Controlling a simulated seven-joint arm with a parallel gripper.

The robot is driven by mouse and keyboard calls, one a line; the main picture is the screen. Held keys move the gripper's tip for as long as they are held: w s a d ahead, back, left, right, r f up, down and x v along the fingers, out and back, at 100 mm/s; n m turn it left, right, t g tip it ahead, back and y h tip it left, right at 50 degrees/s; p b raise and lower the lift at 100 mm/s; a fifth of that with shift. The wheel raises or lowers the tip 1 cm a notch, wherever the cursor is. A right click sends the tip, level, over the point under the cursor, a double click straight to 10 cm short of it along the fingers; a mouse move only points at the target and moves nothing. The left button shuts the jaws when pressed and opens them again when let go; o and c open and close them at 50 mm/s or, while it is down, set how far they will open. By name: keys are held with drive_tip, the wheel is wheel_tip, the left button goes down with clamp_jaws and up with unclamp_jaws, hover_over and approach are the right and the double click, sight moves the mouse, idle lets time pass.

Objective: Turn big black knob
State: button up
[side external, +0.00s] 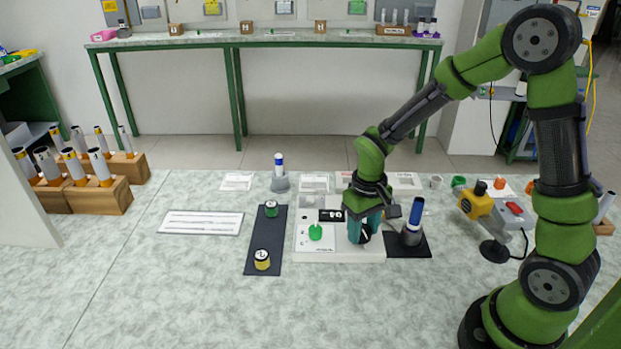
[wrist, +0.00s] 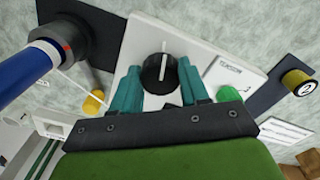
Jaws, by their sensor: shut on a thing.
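The big black knob (wrist: 157,74) sits on a white panel (wrist: 205,40) and has a pale pointer line on its top. In the wrist view my gripper (wrist: 158,68) has one teal finger on each side of it. My gripper (side external: 364,230) also shows in the side external view, pointing down over the panel (side external: 340,255), with the knob (side external: 365,236) partly hidden between the fingers. The jaws are shut on the knob.
A green knob (side external: 315,232) is left of my gripper on the panel. A blue-topped cylinder (side external: 415,213) stands close on the right, on a black mat (side external: 420,250). A dark strip (side external: 262,245) with green and yellow pieces lies left. The front table area is clear.

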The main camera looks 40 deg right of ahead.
sight(362, 229)
drive_tip(key=shift+d+n, duration=0.1)
drive_tip(key=shift+n, duration=1.5)
drive_tip(key=o, duration=1.1)
drive_tip(key=shift+c, duration=0.2)
wheel_tip(362, 229, up, 17)
drive_tip(key=s+a+r+m+t+y, duration=0.1)
drive_tip(key=s+m+t, duration=0.1)
drive_tip(key=s, duration=0.3)
drive_tip(key=s+a+r+m+t+y, duration=0.1)
drive_tip(key=s+a+r+m+t, duration=0.1)
drive_tip(key=s+t, duration=0.3)
drive_tip(key=shift+s+a+r+m, duration=0.25)
drive_tip(key=shift+a+m, duration=0.05)
drive_tip(key=shift+m, duration=0.1)
